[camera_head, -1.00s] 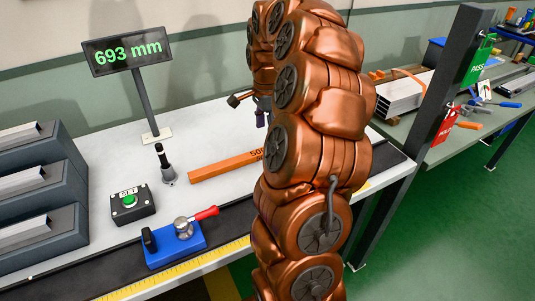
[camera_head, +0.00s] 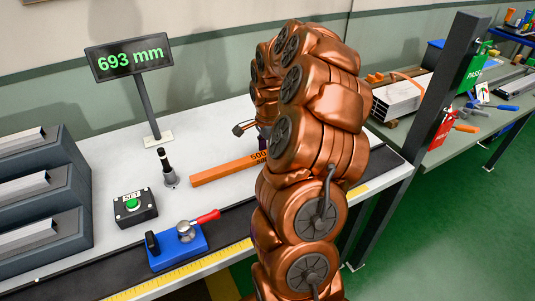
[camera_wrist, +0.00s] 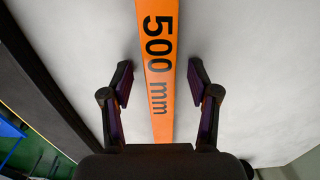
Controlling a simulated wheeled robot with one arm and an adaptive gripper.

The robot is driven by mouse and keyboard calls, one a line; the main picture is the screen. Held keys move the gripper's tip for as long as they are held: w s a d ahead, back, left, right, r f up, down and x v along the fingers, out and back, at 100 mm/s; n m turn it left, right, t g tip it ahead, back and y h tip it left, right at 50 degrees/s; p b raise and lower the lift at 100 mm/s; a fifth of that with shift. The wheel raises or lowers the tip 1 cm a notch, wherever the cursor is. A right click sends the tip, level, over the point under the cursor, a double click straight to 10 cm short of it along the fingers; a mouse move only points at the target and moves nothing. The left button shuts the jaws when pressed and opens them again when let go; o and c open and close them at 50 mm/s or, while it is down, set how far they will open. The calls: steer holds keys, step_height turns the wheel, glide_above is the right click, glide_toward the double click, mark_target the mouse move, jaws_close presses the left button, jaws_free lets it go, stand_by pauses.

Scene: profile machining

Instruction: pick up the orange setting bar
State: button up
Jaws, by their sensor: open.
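The orange setting bar (camera_head: 225,169) lies flat on the pale bench top in the head view, its right part hidden behind my copper-coloured arm. In the wrist view the bar (camera_wrist: 158,70) runs up and down the picture and bears the dark print "500 mm". My gripper (camera_wrist: 161,75) is open, with one finger on each side of the bar and a gap of bench top between each finger and the bar. In the head view only a small part of my gripper (camera_head: 252,128) shows beside my arm, over the bar's far side.
A dark upright pin (camera_head: 167,168), a green-button box (camera_head: 134,207) and a blue clamp with a red handle (camera_head: 178,246) are left of the bar. Grey stepped racks (camera_head: 40,195) stand at far left.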

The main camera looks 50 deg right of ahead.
jaws_close()
stand_by(0.4)
